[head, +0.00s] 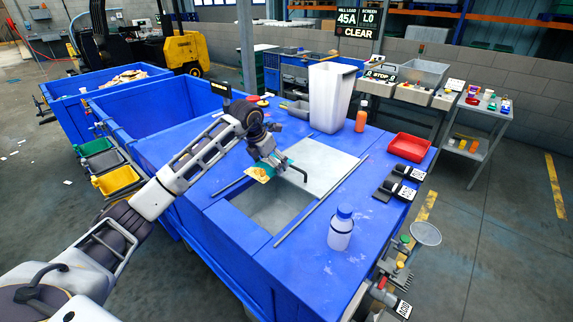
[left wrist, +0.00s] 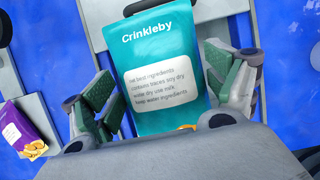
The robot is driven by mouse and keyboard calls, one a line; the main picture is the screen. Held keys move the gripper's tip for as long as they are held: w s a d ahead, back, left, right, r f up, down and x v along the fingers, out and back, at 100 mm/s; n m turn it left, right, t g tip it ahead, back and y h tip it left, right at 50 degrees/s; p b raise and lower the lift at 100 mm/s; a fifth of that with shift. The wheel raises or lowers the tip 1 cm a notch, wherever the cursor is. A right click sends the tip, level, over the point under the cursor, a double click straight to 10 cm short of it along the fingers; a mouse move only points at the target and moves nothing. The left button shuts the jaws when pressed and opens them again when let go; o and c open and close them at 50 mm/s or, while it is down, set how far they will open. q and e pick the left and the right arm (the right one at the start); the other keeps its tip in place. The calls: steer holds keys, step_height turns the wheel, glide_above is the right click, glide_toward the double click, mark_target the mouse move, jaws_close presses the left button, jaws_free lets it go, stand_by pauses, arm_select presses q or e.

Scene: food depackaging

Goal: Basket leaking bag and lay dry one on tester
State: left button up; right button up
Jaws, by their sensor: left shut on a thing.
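My left gripper (head: 268,160) is over the tabletop opening in the head view, shut on a teal bag (left wrist: 165,60). In the left wrist view the bag reads "Crinkleby", with a white ingredients label and a little orange at its lower edge. The green-padded fingers (left wrist: 170,85) stand on both sides of it. In the head view the bag shows only as a small teal and yellow patch (head: 262,174). I cannot tell whether the bag leaks. A purple packet (left wrist: 22,130) with a biscuit picture lies left of the gripper in the left wrist view. My right gripper is not in view.
The blue worktop (head: 375,165) has a grey square opening (head: 275,212) and a pale plate (head: 325,168) behind it. A white bottle (head: 340,229), red tray (head: 409,147), orange bottle (head: 361,115) and tall white bin (head: 332,95) stand around. Black labelled devices (head: 395,188) sit at the right edge.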

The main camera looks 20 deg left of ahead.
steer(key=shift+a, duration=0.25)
arm_select(q)
steer(key=shift+f, duration=0.15)
steer(key=shift+f+b, duration=0.7)
steer(key=shift+f, duration=0.3)
step_height(320, 180, down, 4)
steer(key=shift+r+b, duration=0.15)
steer(key=shift+b, duration=0.85)
steer(key=o, duration=0.8)
steer(key=shift+o, duration=0.5)
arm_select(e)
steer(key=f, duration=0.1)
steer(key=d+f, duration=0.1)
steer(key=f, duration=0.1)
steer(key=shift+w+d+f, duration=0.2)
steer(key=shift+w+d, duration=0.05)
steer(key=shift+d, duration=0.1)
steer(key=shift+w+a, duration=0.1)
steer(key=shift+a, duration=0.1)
